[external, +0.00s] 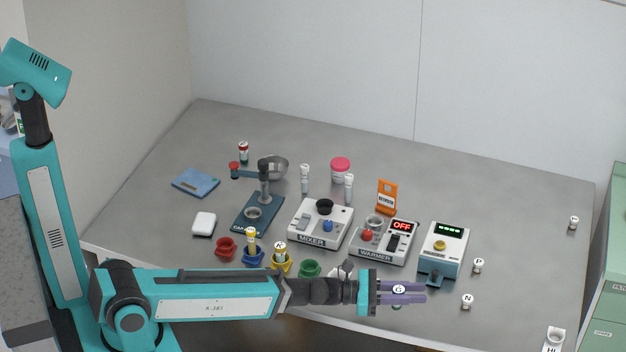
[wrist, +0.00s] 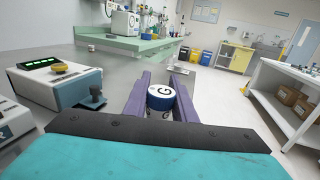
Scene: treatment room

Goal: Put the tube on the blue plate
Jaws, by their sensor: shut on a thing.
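My gripper (external: 410,293) is shut on a tube with a white cap marked G (external: 399,289). In the wrist view the cap (wrist: 160,92) sits between the two purple fingers (wrist: 161,98), with a blue band below it. The rest of the tube is mostly hidden. My gripper is near the front right of the table. The blue plate (external: 195,183) lies flat at the table's left, far from my gripper, and looks empty. It is not seen in the wrist view.
The mixer (external: 319,224), warmer (external: 384,243) and a green-display device (external: 445,248) stand between my gripper and the table's back. Small red (external: 226,248) and green (external: 309,268) cups stand along the front. Capped pieces P (external: 478,266) and N (external: 467,301) stand at right.

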